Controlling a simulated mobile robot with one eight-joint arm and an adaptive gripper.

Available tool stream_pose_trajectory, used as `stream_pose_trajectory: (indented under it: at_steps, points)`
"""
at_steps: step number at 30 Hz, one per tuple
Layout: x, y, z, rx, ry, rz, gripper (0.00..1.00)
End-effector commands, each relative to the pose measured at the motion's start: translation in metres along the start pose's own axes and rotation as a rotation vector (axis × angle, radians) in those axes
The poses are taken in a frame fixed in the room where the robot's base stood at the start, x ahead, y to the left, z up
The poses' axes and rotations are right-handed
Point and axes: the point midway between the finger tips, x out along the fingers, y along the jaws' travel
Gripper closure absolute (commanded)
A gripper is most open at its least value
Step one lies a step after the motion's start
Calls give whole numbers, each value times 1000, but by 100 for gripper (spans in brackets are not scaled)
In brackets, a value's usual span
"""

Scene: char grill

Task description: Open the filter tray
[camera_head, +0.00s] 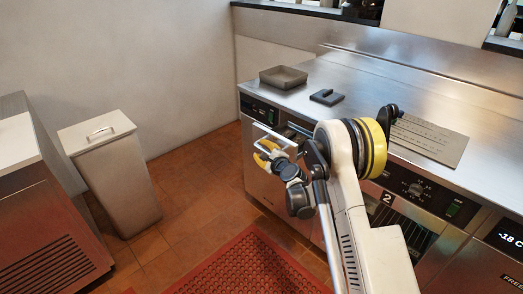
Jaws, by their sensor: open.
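The steel counter unit (300,97) stands along the wall with controls on its front. A pale metal loop, possibly the filter tray's handle (273,130), shows at the front below the left control panel. My gripper (264,153), with yellow fingers, is open just below and in front of this loop. I cannot tell whether the fingers touch it. My arm hides much of the unit's front to the right, and I cannot tell whether the tray is pulled out.
A dark square pan (283,77) and a small black block (327,97) sit on the countertop. A flat perforated plate (430,139) lies further right. A pale lidded bin (113,180) stands left. A red mat (248,268) covers floor in front; tiles between are clear.

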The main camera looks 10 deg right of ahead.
Motion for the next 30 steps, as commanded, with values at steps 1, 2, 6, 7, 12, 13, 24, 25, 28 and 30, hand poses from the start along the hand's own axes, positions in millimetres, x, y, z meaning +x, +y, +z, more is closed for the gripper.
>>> stream_pose_trajectory:
  at_steps: [1,2,6,7,12,13,24,25,28,30]
  points:
    - [0,0,0,0,0,0,62]
    - [0,0,0,0,0,-1,62]
    - [0,-1,0,0,1,-1,62]
    - [-1,-1,0,0,1,-1,62]
    - [-15,-1,-1,0,2,-1,62]
    - [-21,-1,-1,0,2,-1,62]
    - [-99,-1,-1,0,2,-2,62]
    - [-104,-1,0,0,2,-2,62]
    - [-114,-1,0,1,1,-1,62]
    - [-118,-1,0,0,0,-1,62]
